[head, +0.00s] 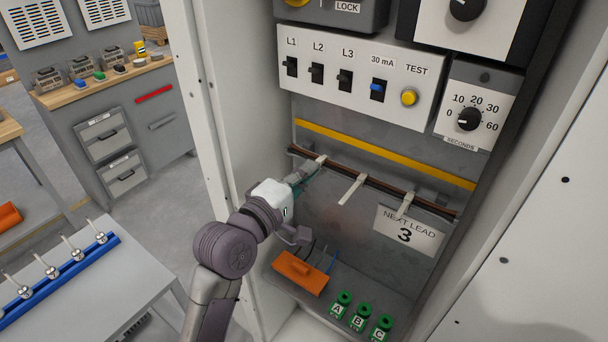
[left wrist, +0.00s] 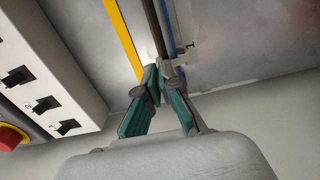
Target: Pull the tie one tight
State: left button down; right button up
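A dark cable bundle (head: 377,188) runs across the cabinet's back panel, with three pale ties on it. The leftmost, tie one (head: 320,159), is at the fingertips of my left gripper (head: 312,171). The middle tie (head: 351,190) has a long tail hanging out, and the right tie (head: 405,203) also sticks out. In the left wrist view my left gripper (left wrist: 160,78) has its teal-padded fingers drawn together at the tips, right by the bundle (left wrist: 156,30). It looks shut on tie one's tail, which the fingers mostly hide. My right gripper is not in view.
Above the bundle are a yellow strip (head: 380,152) and a switch panel (head: 352,78). Below are a "NEXT LEAD 3" sign (head: 408,230), an orange block (head: 300,272) and green terminals A, B, C (head: 360,317). Cabinet walls close in both sides.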

pick_arm(q)
jog(key=shift+p+v, duration=0.65)
jog(key=shift+v, duration=0.55)
jog(key=c, duration=1.4)
grip_release()
jog(key=shift+s+a, duration=0.1)
jog(key=shift+o, duration=0.2)
jog(key=shift+p+v, duration=1.05)
jog(key=shift+v, duration=1.95)
